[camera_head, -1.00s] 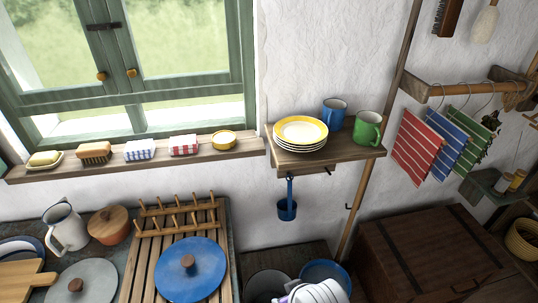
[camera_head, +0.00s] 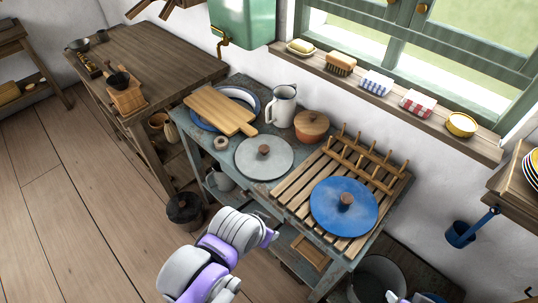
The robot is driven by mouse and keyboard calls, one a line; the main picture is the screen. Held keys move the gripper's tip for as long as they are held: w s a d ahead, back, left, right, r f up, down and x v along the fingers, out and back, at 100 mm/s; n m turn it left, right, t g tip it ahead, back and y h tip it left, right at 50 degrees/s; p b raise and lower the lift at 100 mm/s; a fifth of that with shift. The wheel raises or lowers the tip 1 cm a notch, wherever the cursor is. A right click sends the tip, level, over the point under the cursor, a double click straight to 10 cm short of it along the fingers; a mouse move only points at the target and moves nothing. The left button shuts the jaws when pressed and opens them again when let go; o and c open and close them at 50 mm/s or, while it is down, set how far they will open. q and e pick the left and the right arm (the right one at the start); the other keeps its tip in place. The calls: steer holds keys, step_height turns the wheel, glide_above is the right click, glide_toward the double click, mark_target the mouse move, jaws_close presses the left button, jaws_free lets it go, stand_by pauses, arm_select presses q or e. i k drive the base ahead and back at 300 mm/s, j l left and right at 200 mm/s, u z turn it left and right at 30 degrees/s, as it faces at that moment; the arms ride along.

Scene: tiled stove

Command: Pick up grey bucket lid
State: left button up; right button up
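The grey lid (camera_head: 250,164), round and flat with a brown wooden knob, lies on the grey-blue table between the cutting board and the slatted rack. A blue lid (camera_head: 325,212) with a similar knob lies on the rack. My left arm, white and purple, reaches up from the bottom, in front of the table and below the grey lid. Its purple end (camera_head: 268,237) is apart from the lid, and I cannot make out its fingers. Only a small white and purple bit of my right arm shows at the bottom edge; its gripper is out of view.
A cutting board (camera_head: 218,108), a white pitcher (camera_head: 283,106) and a brown pot (camera_head: 311,127) stand around the lid. The wooden slatted rack (camera_head: 290,190) is to its right. A grey bucket (camera_head: 378,277) stands at the lower right. The floor at left is clear.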

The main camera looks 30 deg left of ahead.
mark_target(262, 157)
steer(key=k+j+z, duration=0.1)
steer(key=z, duration=0.85)
steer(key=u, duration=1.95)
steer(key=j+u, duration=0.2)
steer(key=u, duration=0.2)
steer(key=i+j+u, duration=0.1)
steer(key=u, duration=0.3)
steer(key=i+j, duration=0.05)
steer(key=j, duration=0.05)
